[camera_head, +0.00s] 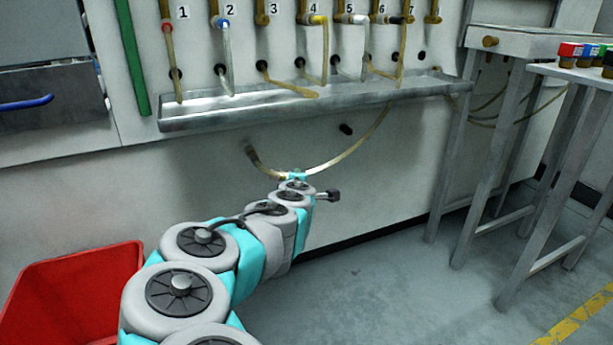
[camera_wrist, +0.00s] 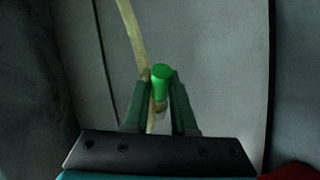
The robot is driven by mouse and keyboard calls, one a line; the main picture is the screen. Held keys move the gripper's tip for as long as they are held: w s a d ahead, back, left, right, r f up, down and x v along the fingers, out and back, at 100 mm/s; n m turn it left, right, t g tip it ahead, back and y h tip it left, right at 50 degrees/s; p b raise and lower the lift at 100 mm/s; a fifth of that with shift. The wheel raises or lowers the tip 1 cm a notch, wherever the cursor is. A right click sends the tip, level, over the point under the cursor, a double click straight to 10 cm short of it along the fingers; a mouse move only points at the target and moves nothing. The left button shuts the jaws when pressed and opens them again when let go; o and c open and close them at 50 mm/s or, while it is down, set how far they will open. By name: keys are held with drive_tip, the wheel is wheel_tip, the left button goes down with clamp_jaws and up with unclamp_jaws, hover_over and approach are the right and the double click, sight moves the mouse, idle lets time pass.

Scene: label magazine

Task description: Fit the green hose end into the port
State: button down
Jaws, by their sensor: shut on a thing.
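The green hose end (camera_wrist: 161,78) is a short green cylinder between the two fingers of my gripper (camera_wrist: 160,108) in the wrist view. My gripper is shut on it. A pale yellowish hose (camera_wrist: 132,35) runs up from behind the fingers. In the head view my gripper (camera_head: 297,175) is low in front of the wall, below the metal trough, and the green end cannot be made out. The hose (camera_head: 365,140) hangs from the trough to the gripper. Numbered brass ports line the wall above; port 3 (camera_head: 262,14) shows no hose fitted. Which port is meant is not shown.
The metal trough (camera_head: 225,112) juts out above my gripper. Other hoses hang over it, one loose inside (camera_head: 290,87). A dark stub (camera_head: 345,129) is on the wall. A red bin (camera_head: 75,290) stands left, metal stands (camera_head: 500,150) right. The floor between is clear.

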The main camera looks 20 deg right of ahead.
drive_tip(key=a+f+n+y, duration=0.2)
drive_tip(key=a+n+y, duration=0.5)
drive_tip(key=a+y, duration=0.2)
drive_tip(key=shift+w+a, duration=0.35)
drive_tip(key=shift+r, duration=0.1)
